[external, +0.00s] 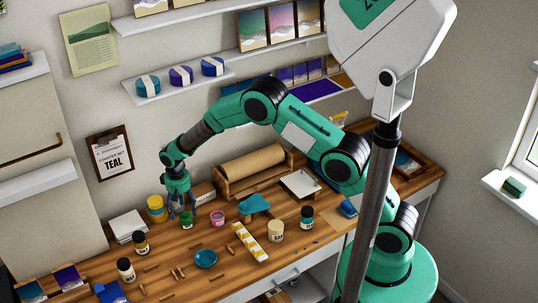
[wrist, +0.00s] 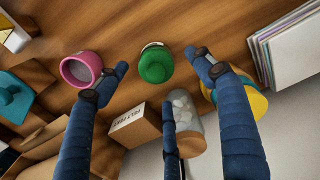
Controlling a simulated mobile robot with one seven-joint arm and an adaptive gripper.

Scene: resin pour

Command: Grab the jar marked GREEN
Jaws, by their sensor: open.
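A small jar with a green lid (wrist: 155,64) shows from above in the wrist view, between and just beyond my fingertips. In the external view the green jar (external: 187,219) stands on the wooden bench below my gripper; I cannot read its label in either view. My gripper (external: 181,211) points down, its fingers spread. In the wrist view my gripper (wrist: 157,68) has one fingertip left of the jar, one right and a third below it. It is open and empty, with gaps visible around the lid.
A pink cup (wrist: 80,69), a FELT FEET box (wrist: 135,126), a clear jar of pale pieces (wrist: 187,125) and a yellow-banded container (wrist: 257,104) stand close around. A white stack (wrist: 288,45) is farther right. Other labelled jars (external: 125,270) stand across the bench (external: 222,282).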

